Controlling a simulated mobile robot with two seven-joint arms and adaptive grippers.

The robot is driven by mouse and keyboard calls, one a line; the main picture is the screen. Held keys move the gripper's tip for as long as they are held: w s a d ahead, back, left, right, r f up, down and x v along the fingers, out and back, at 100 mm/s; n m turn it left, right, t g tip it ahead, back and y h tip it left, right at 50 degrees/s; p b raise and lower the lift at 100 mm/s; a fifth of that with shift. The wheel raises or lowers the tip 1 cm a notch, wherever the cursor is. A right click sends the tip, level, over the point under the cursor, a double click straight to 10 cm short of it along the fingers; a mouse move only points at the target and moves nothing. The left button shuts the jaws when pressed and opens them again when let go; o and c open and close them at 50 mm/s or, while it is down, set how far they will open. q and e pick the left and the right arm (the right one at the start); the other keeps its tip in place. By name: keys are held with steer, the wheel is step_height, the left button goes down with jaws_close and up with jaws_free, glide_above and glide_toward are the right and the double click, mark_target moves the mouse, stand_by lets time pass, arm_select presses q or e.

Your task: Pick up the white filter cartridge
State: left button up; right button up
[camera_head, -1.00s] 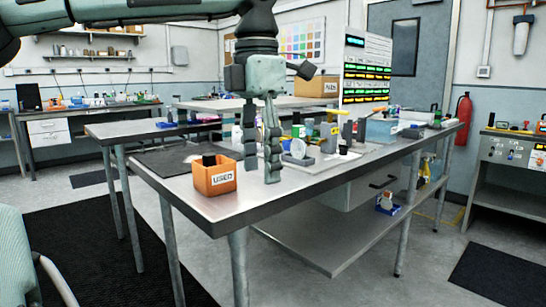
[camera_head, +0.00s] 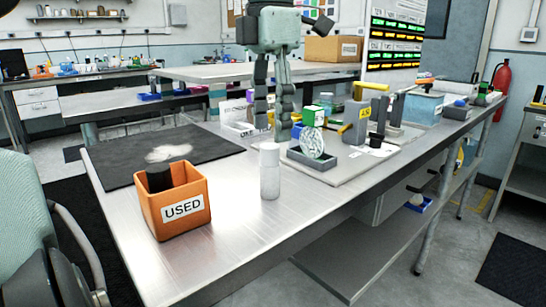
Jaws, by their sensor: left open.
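The white filter cartridge (camera_head: 270,172), a white cylinder with a greyish cap, stands upright on the metal bench (camera_head: 240,240), to the right of the orange box. My left gripper (camera_head: 273,133) points down, with its two fingers parted and nothing seen between them. In the picture its fingertips are just above the cartridge's top and seem apart from it; the exact depth gap is hard to tell. My right gripper is not in view.
An orange box marked USED (camera_head: 182,212) holds a dark item. A black mat (camera_head: 115,165) with a pale patch lies behind it. A grey tray (camera_head: 312,160) with a clear round item stands right of the cartridge, near a yellow-labelled device (camera_head: 356,122). The bench front is clear.

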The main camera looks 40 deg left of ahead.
mark_target(270, 146)
arm_select(q)
steer(key=shift+w+a, duration=0.2)
steer(key=shift+w, duration=0.1)
steer(key=shift+f, duration=0.25)
steer(key=f, duration=0.7)
steer(key=shift+a+f, duration=0.1)
steer(key=shift+a, duration=0.15)
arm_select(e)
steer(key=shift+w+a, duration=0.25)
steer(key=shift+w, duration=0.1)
arm_select(q)
jaws_close()
